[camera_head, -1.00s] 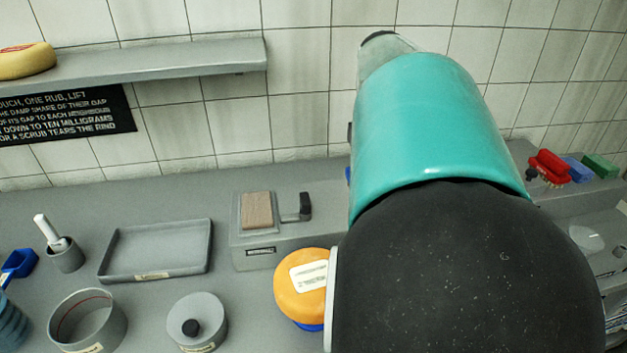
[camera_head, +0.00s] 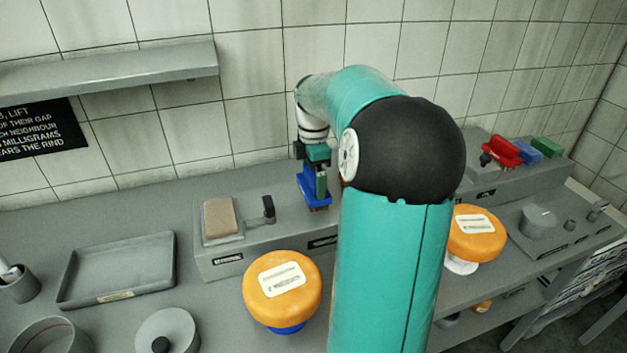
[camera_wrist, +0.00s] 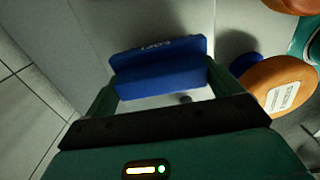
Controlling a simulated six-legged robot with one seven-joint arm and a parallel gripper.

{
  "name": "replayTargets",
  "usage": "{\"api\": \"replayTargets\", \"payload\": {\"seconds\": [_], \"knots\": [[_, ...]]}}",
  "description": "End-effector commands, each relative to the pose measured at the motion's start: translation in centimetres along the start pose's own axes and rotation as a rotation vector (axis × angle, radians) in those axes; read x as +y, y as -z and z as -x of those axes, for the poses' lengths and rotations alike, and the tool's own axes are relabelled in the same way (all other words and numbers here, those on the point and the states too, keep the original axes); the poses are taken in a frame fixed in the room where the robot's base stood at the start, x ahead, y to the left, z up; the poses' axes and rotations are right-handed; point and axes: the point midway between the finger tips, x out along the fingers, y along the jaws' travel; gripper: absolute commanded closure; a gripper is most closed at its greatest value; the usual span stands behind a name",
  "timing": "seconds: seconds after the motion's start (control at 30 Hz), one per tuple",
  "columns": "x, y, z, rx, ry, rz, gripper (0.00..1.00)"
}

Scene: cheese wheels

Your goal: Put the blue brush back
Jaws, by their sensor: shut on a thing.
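The blue brush (camera_head: 313,195) is held in my gripper (camera_head: 316,176) in the head view, over or just behind the right part of a long grey raised block (camera_head: 285,240). In the wrist view the blue brush (camera_wrist: 160,72) sits between the two fingers of my gripper (camera_wrist: 162,88), with pale lettering on its edge. The fingers are shut on it. I cannot tell exactly how high the brush is above the surface. My own arm hides part of the block and counter to its right.
A brown pad (camera_head: 220,217) and a small dark handle (camera_head: 268,208) are on the block. Orange cheese wheels (camera_head: 282,290) (camera_head: 475,235) stand on either side of my arm. At the back right are red (camera_head: 502,151), blue (camera_head: 528,147) and green (camera_head: 547,147) objects. A tray (camera_head: 118,270) is left.

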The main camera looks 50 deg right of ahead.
Motion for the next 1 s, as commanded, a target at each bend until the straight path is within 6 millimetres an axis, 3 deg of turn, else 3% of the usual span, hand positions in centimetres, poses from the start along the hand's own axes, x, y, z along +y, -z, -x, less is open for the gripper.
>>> {"api": "replayTargets", "payload": {"seconds": [0.13,0.47,0.5,0.53,0.87,1.0], "knots": [[-0.1,0.0,-1.6,-0.001,0.0,0.0,0.31],[-0.1,0.0,-1.9,-0.001,-0.001,0.0,0.31],[-0.1,0.0,-1.9,-0.001,-0.001,0.0,0.05],[-0.1,0.0,-1.9,-0.001,-0.001,0.0,0.0],[-0.1,-0.1,-1.8,-0.001,0.0,-0.001,0.0],[0.0,-0.1,-0.5,-0.002,-0.003,-0.001,0.0]]}}
